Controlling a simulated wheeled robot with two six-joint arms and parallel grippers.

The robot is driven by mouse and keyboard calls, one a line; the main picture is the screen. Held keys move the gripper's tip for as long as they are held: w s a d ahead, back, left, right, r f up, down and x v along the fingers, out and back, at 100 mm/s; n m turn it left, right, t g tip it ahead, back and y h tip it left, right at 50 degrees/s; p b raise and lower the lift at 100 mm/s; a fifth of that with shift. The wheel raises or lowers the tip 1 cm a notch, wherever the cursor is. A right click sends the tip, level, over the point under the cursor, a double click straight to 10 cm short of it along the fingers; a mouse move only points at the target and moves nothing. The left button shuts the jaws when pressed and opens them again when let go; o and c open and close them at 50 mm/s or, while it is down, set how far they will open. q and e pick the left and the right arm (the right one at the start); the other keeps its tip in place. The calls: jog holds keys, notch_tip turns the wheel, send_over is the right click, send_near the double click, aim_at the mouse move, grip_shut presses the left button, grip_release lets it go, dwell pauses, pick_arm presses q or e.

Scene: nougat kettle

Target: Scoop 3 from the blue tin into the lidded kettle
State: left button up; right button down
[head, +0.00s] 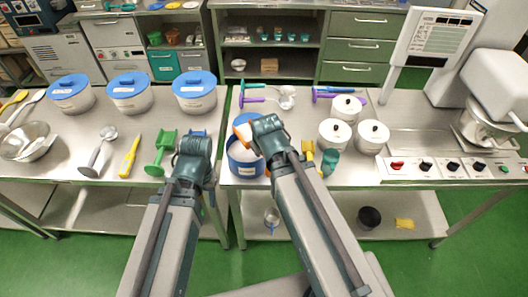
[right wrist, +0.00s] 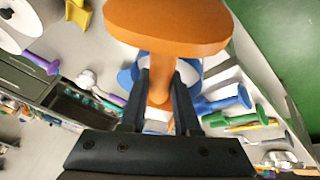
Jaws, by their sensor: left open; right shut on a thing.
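The open blue tin (head: 246,165) stands near the left front of the right-hand table, with pale contents inside. My right gripper (head: 267,127) is shut on an orange scoop (head: 243,132) over the tin; in the right wrist view the orange scoop (right wrist: 165,28) fills the top middle and hides much of the tin behind it. I cannot see whether the scoop is loaded. Lidded white pots (head: 335,132) (head: 372,137) (head: 347,107) stand to the right; I cannot tell which is the kettle. My left gripper (head: 194,148) is open over the left table's right edge.
Blue-lidded containers (head: 129,93) line the left table's back. A green scoop (head: 160,152), a yellow scoop (head: 129,158) and a metal ladle (head: 99,151) lie in front. A yellow scoop (head: 308,151) and green cup (head: 330,161) stand between tin and pots. A knob panel (head: 440,168) is at right.

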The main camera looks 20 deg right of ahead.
pick_arm(q)
jog(key=shift+s+d+r+p, duration=0.1)
jog(key=shift+s+r+p, duration=0.15)
jog(key=shift+r+p, duration=0.35)
jog(key=shift+s+d+r+p, duration=0.1)
jog(key=shift+s+r+p, duration=0.2)
jog(key=shift+r, duration=0.35)
pick_arm(e)
jog(key=shift+s+d+r, duration=0.1)
jog(key=shift+s+r, duration=0.05)
jog(key=shift+r, duration=0.55)
jog(key=shift+s+r, duration=0.1)
jog(key=shift+r, duration=0.6)
pick_arm(q)
jog(key=shift+f, duration=0.1)
pick_arm(e)
jog(key=shift+f, duration=0.1)
pick_arm(q)
notch_tip(320, 180, down, 6)
jog(key=b, duration=0.6)
jog(key=shift+f, duration=0.15)
pick_arm(e)
notch_tip(320, 180, down, 6)
jog(key=shift+f, duration=0.15)
